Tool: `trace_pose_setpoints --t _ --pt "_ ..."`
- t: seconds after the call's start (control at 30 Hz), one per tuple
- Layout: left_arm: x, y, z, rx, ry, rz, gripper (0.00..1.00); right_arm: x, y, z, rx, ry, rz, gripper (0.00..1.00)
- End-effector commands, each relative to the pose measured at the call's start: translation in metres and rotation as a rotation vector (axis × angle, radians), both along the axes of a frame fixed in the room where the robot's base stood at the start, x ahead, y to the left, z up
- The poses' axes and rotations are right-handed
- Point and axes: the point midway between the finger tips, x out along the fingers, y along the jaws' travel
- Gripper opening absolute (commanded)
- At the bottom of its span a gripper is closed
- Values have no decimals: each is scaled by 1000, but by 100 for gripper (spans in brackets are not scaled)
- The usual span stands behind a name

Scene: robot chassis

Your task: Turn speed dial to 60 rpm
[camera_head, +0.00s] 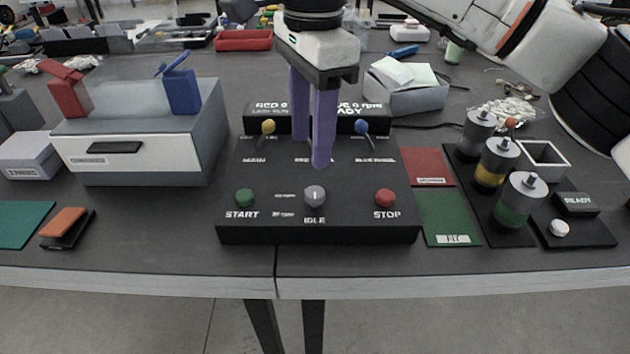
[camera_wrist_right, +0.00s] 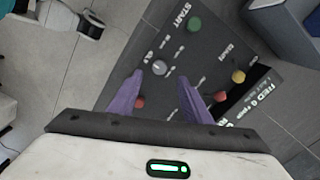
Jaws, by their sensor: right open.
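The black control box (camera_head: 262,220) stands at the table's front middle. Its grey dial (camera_head: 315,194), with a light pointer mark, sits above the word IDLE, between a green START button (camera_head: 245,197) and a red STOP button (camera_head: 385,198). My right gripper (camera_head: 311,152) is open and empty, with purple fingers pointing down over the box, behind the dial in the head view. In the right wrist view the dial (camera_wrist_right: 160,68) shows just beyond the fingertips (camera_wrist_right: 159,80). I cannot see any contact. The fingers hide part of the panel's middle. My left gripper is not in view.
Yellow (camera_head: 268,127) and blue (camera_head: 362,127) knobs stand on the box's back part, before a display (camera_head: 352,112) partly hidden by the fingers. A grey case (camera_head: 140,150) stands left. Several cylinders, including a green-banded one (camera_head: 521,200), stand right.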

Motion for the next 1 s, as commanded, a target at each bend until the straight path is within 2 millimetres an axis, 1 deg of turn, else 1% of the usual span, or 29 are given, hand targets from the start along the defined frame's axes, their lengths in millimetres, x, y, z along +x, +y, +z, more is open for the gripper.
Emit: trace_pose_setpoints --t 0.07,0.17,0.4,0.6,0.8,1.0 --pt "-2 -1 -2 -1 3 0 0 3 -6 0 -26 -16 -2 45" --pt "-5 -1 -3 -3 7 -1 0 3 -7 -10 -32 -17 -2 45" --pt "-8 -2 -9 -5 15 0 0 2 -7 -55 -27 -13 -3 45" --pt "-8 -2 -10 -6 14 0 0 2 -6 -85 -27 -13 -2 45" --pt "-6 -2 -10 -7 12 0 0 3 -6 -97 -25 -17 -3 45" --pt "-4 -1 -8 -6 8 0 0 3 -6 -98 -24 -16 -3 45"
